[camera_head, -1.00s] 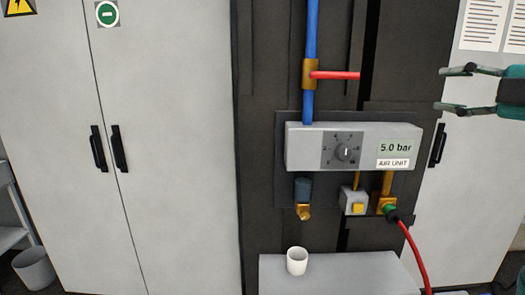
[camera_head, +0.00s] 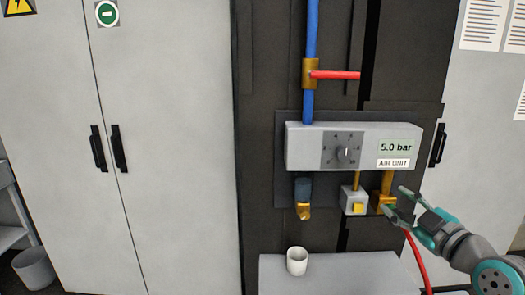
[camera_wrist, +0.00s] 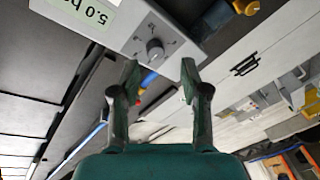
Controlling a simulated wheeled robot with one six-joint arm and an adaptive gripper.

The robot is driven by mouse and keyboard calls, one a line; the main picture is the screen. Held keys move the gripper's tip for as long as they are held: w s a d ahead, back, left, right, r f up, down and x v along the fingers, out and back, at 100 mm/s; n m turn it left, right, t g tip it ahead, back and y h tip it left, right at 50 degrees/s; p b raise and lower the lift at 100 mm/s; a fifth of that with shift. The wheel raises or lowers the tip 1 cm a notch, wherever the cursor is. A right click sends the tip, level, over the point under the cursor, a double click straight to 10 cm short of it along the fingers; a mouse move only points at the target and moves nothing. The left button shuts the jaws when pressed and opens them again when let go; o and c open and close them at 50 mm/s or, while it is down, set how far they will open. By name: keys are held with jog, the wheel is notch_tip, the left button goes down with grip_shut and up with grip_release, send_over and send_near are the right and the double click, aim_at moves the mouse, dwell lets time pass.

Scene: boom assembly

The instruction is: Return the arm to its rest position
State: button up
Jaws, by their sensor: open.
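My gripper (camera_head: 396,200) is at the lower right of the head view, with its two fingers apart. Its arm reaches in from the lower right corner. The fingertips overlap the brass outlet with the red hose (camera_head: 416,255) below the air unit (camera_head: 300,148); I cannot tell whether they touch it. The hose's coupling is mostly hidden behind the fingers. In the wrist view my gripper (camera_wrist: 160,78) is open with nothing held between its fingers, and the air unit's dial (camera_wrist: 155,50) shows beyond them.
A red side lever (camera_head: 335,75) juts from the blue pipe (camera_head: 312,30) above the unit. A white cup (camera_head: 297,261) stands on the grey ledge (camera_head: 350,272) below. Tall grey cabinets (camera_head: 170,150) stand at the left. The space right of the unit, above my arm, looks clear.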

jog(key=s+a+f+m+h, duration=0.1)
jog(key=s+a+f+m, duration=0.15)
jog(key=f, duration=0.65)
jog(key=s+a+f+m+h, duration=0.1)
jog(key=s+f+m+h, duration=0.15)
jog(key=f, duration=0.65)
jog(key=s+a+f+m+g+h, duration=0.1)
jog(key=s+a+f+m, duration=0.3)
jog(key=s+f, duration=0.85)
jog(key=s+a+f+m, duration=0.1)
jog(key=s+a, duration=0.1)
jog(key=s, duration=1.3)
jog(key=s+a+f+m+g, duration=0.1)
jog(key=s+a, duration=0.1)
jog(key=s, duration=1.4)
jog(key=shift+s+m+g, duration=0.2)
jog(key=shift+m+g, duration=0.1)
jog(key=shift+f, duration=0.1)
